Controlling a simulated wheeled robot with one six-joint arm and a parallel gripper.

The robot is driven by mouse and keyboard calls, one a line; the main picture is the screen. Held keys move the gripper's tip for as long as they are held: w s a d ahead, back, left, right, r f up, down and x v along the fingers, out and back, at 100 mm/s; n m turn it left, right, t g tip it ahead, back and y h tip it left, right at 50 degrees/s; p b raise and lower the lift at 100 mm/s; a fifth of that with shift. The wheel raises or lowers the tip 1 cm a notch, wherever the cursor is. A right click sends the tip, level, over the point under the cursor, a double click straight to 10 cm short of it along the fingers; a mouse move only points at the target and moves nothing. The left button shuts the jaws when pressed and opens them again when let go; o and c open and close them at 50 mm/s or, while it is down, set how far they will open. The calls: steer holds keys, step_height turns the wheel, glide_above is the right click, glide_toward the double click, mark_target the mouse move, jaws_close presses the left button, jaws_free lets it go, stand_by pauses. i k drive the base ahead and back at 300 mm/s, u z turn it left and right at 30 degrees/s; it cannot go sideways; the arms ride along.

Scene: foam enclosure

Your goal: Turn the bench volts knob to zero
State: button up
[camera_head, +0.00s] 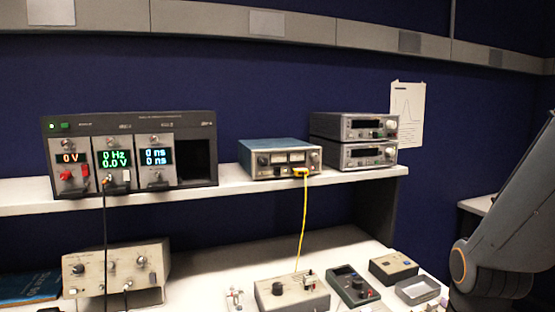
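A dark instrument rack (128,122) stands on the shelf at the left. Its left module has an orange display (68,158) that seems to read 0 V, with a small knob (67,144) above it and red parts below. The middle display (113,158) is green and seems to read 0 Hz and 0.0 V. The right display (156,156) is blue and seems to read 0 ns twice. A blue-grey bench unit (280,157) with meters and knobs stands right of the rack. No label legibly marks a bench volts knob. My arm shows at the right edge; my gripper is out of view.
Two stacked grey instruments (355,140) stand on the shelf (225,190) at the right. A yellow cable (304,220) and a black cable (106,235) hang down. A beige box (117,272), several small boxes and an open tray (417,290) occupy the lower bench (210,265).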

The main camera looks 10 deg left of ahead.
mark_target(262, 161)
steer(key=u, duration=1.55)
steer(key=k, duration=0.25)
steer(key=i, duration=0.2)
steer(key=u, duration=0.05)
